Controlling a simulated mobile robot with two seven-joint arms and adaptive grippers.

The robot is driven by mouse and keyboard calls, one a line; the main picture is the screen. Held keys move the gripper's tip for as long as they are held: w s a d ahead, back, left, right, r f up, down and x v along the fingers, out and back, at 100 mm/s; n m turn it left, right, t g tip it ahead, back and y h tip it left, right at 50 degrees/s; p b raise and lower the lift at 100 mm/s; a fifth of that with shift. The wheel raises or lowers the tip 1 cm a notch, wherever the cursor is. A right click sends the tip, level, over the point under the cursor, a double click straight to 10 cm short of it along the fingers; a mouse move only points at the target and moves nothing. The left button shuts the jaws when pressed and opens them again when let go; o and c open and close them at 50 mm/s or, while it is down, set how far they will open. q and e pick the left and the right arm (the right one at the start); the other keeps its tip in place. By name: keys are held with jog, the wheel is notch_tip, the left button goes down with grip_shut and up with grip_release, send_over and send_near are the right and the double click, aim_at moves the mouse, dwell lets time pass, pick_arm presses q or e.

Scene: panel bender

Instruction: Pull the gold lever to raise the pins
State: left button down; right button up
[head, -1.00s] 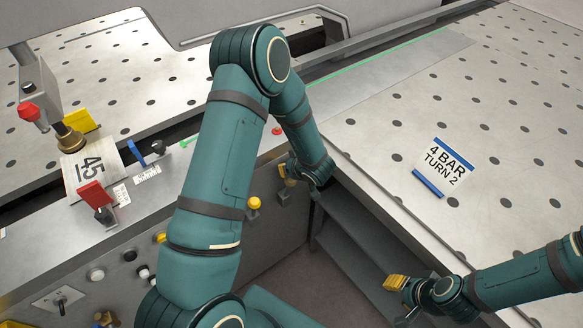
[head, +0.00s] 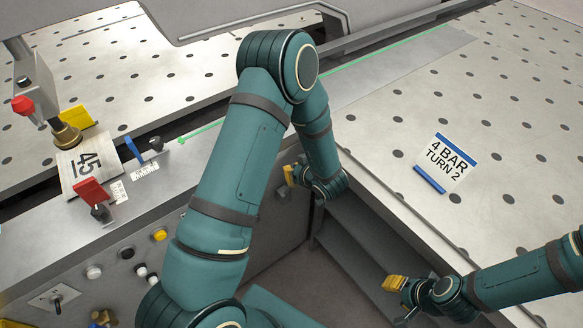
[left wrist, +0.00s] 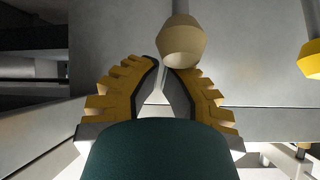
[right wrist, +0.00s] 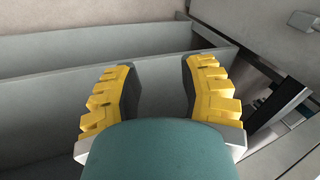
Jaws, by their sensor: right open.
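A gold knob on a straight rod (left wrist: 183,42) shows in the left wrist view, just beyond the right-hand fingertip; whether they touch is unclear. A brighter yellow knob (left wrist: 312,58) is at that view's right edge. My left gripper (left wrist: 158,68) has its fingertips drawn almost together, with a narrow gap and nothing visible between them. In the head view my left gripper (head: 289,175) is beside the machine's front panel, and my arm hides the knob there. My right gripper (right wrist: 158,65) is open and empty, low over the step-like recess; its yellow finger shows in the head view (head: 395,283).
The front panel carries a yellow button (head: 158,235) and several other controls. A red-handled clamp (head: 90,191) and a "45" plate (head: 82,172) sit above it.

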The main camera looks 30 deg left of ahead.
pick_arm(q)
jog(key=s+d+f+t+y+b, duration=0.1)
jog(key=s+d+f+y+b, duration=0.3)
jog(key=d+f+b, duration=0.3)
jog(key=d+f, duration=0.2)
jog(key=d, duration=0.2)
jog(key=shift+s+f+t, duration=0.35)
jog(key=shift+s+t, duration=0.05)
pick_arm(e)
notch_tip(320, 180, down, 8)
jog(key=s, duration=0.1)
pick_arm(q)
jog(key=shift+s+d+f+b, duration=0.1)
jog(key=shift+d+f+b, duration=0.1)
jog(key=shift+b, duration=0.1)
pick_arm(e)
jog(key=shift+s, duration=0.1)
